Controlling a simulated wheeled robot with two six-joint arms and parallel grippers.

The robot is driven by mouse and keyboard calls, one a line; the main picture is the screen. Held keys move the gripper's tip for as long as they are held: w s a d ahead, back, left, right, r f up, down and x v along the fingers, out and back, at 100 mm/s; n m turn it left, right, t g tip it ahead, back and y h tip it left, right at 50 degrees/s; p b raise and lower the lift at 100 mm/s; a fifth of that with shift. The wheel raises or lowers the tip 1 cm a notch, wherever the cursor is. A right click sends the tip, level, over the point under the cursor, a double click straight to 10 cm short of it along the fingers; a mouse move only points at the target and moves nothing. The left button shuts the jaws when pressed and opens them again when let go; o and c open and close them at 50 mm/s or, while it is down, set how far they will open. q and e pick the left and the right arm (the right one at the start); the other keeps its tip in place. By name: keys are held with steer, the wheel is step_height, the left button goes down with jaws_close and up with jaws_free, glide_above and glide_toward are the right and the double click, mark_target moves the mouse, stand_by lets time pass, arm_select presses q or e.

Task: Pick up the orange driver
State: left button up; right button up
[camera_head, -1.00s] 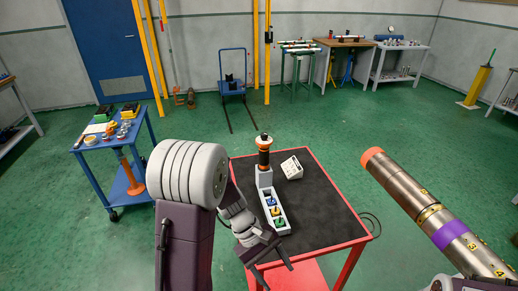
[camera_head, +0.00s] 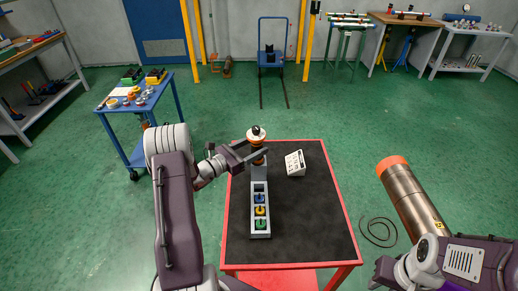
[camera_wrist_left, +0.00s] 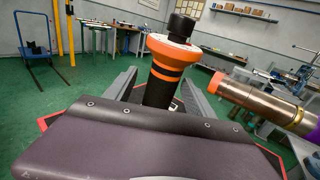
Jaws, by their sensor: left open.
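The orange driver (camera_head: 257,135), orange and black with a pale ring near its top, stands upright at the back end of a grey holder (camera_head: 260,190) on the cart. My left gripper (camera_head: 254,152) is at the driver, coming in from the left. In the left wrist view the driver (camera_wrist_left: 165,62) rises between the two spread fingers of my left gripper (camera_wrist_left: 160,88). The fingers are open, one on each side of its black body. The driver's lower end is hidden. My right arm shows at the lower right; its fingers are not visible.
The red-framed cart (camera_head: 310,225) has a dark top, mostly bare on the right. A white slanted block (camera_head: 295,163) stands right of the driver. Colored pieces sit in the holder. A large metal pipe (camera_head: 408,195) with an orange end is at right. A blue cart (camera_head: 140,105) stands at left.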

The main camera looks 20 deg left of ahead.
arm_select(q)
steer(key=x, duration=0.3)
steer(key=p+x, duration=0.1)
steer(key=x, duration=0.1)
steer(key=shift+w+f, duration=0.1)
steer(key=shift+f, duration=0.2)
steer(key=shift+r, duration=0.15)
jaws_close()
